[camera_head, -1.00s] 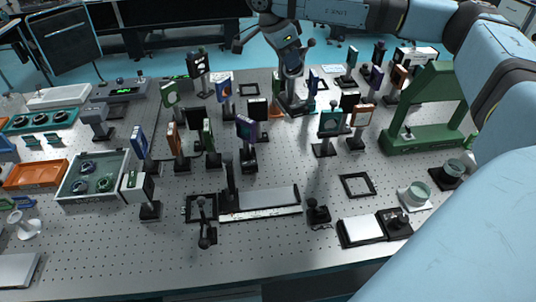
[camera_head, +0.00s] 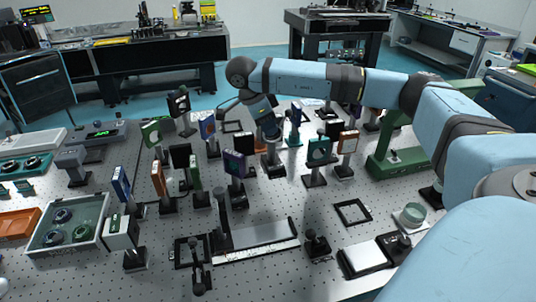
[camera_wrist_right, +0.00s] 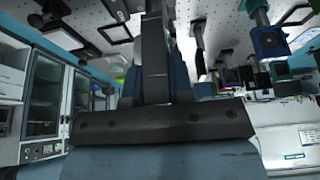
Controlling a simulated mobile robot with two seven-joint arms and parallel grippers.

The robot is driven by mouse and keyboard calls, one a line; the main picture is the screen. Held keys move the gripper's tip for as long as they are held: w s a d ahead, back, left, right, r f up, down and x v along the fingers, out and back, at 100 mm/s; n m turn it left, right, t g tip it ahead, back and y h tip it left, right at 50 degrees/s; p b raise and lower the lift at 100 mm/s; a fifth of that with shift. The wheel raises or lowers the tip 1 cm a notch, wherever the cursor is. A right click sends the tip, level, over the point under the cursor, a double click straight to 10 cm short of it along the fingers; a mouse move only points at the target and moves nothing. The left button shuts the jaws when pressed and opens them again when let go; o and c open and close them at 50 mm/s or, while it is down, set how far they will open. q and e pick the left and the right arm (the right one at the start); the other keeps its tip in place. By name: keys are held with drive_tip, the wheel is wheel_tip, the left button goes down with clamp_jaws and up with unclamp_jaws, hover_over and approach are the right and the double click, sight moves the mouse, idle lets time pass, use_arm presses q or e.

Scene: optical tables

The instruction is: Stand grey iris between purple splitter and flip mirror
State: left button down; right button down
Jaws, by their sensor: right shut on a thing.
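My right gripper (camera_head: 271,139) points down, to the right of and behind the splitter. It is shut on a post-mounted piece, taken to be the grey iris; only its dark post and base (camera_head: 273,168) show below the jaws. Whether the base touches the table I cannot tell. A teal-framed mount (camera_head: 318,150) stands to the right; I cannot tell which mount is the flip mirror. My left gripper is out of view.
Several mounts crowd the left. A green bracket (camera_head: 385,165) is at the right. A flat black frame (camera_head: 352,212) and a rail (camera_head: 255,240) lie in front.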

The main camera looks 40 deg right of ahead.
sight(268, 159)
wheel_tip(268, 159, down, 4)
drive_tip(key=shift+r, duration=0.15)
wheel_tip(268, 159, down, 4)
drive_tip(key=shift+f, duration=0.15)
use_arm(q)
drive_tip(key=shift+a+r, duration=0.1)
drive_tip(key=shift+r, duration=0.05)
use_arm(e)
drive_tip(key=shift+f, duration=0.15)
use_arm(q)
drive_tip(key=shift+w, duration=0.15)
use_arm(e)
drive_tip(key=shift+f, duration=0.6)
drive_tip(key=c, duration=1)
unclamp_jaws()
